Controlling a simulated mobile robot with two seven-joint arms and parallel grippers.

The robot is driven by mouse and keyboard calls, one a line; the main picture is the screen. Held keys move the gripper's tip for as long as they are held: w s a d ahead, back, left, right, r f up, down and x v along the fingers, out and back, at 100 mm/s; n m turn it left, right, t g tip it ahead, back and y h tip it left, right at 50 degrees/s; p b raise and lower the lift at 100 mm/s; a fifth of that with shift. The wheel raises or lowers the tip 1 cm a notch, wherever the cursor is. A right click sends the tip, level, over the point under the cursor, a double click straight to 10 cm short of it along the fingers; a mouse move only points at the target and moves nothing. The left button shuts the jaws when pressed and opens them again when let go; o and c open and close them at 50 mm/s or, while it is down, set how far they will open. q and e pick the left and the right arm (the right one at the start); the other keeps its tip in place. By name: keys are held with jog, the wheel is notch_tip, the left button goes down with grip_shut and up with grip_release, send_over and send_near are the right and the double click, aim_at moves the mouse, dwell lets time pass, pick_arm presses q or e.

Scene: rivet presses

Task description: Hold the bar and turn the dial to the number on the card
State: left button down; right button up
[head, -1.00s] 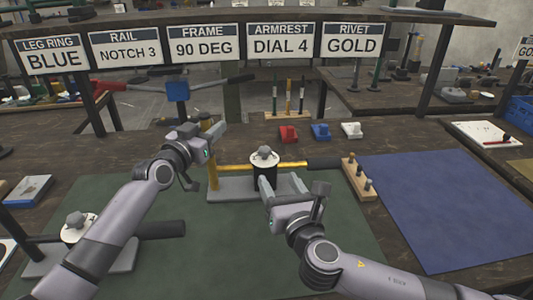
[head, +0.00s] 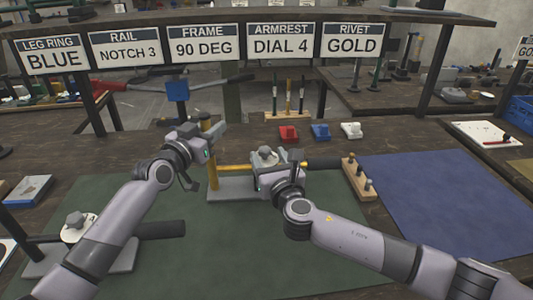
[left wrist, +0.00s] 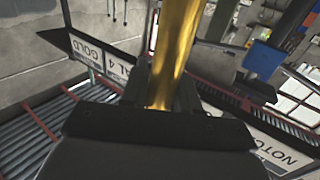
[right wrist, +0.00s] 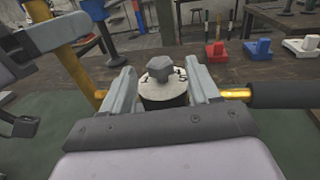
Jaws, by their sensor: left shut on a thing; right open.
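The ARMREST card (head: 281,42) reads DIAL 4. The press has an upright gold bar (head: 206,128) and a horizontal gold bar (head: 232,168) ending in a dark grip. My left gripper (head: 205,139) is shut on the upright gold bar, which shows between its fingers in the left wrist view (left wrist: 172,55). The dial (head: 265,154) is a white disc with a grey knob on a dark post. In the right wrist view the dial (right wrist: 163,84) shows a 1 and a 5. My right gripper (right wrist: 163,92) is open, with its fingers on either side of the dial; contact is unclear.
A second dial unit (head: 78,226) is at the left, partly behind my left arm. A wooden block with pegs (head: 358,178) stands right of the press. Red (head: 289,134), blue (head: 320,132) and white (head: 351,130) pieces sit behind. The blue mat (head: 440,205) is clear.

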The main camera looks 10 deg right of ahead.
jog(key=shift+w+a, duration=0.25)
jog(key=shift+w, duration=0.9)
jog(key=c, duration=1)
jog(key=shift+c, duration=0.2)
jog(key=shift+h, duration=0.3)
jog(key=m+h, duration=0.2)
jog(key=h, duration=0.1)
jog(key=shift+a+m+h, duration=0.25)
jog(key=shift+m+h, duration=0.15)
jog(key=shift+w+a+m+g+h, duration=0.1)
jog(key=shift+m+g+h, duration=0.25)
jog(key=shift+m+h, duration=0.95)
jog(key=shift+w+a+m+g+h, duration=0.1)
jog(key=shift+m+g+h, duration=0.45)
jog(key=shift+h, duration=1.25)
jog(key=shift+s+m, duration=0.1)
jog(key=shift+m, duration=0.25)
